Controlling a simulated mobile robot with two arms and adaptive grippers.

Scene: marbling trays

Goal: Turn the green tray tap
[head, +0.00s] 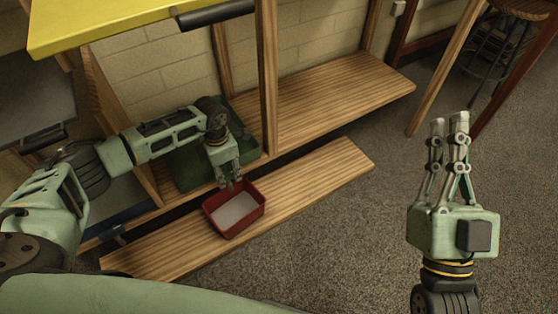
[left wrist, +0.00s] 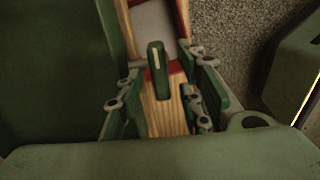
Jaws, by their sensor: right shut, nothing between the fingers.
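The dark green tray (head: 190,168) sits on the lower wooden shelf, partly hidden by my left arm; its dark surface fills the left of the left wrist view (left wrist: 48,70). The green tap (left wrist: 158,62), a small upright lever with a pale stripe, shows in the left wrist view at the tray's front side. My left gripper (head: 231,184) points down at the tray's front edge. In the left wrist view its fingers (left wrist: 162,80) are open, one on each side of the tap, with gaps visible. My right gripper (head: 449,118) is shut and empty, raised over the floor at right.
A red tray (head: 258,203) with a pale inside stands on the low front board (head: 320,178), just below the left gripper. A wooden post (head: 267,80) rises right of the green tray. A yellow top (head: 110,22) overhangs. The shelf's right part (head: 340,88) is clear.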

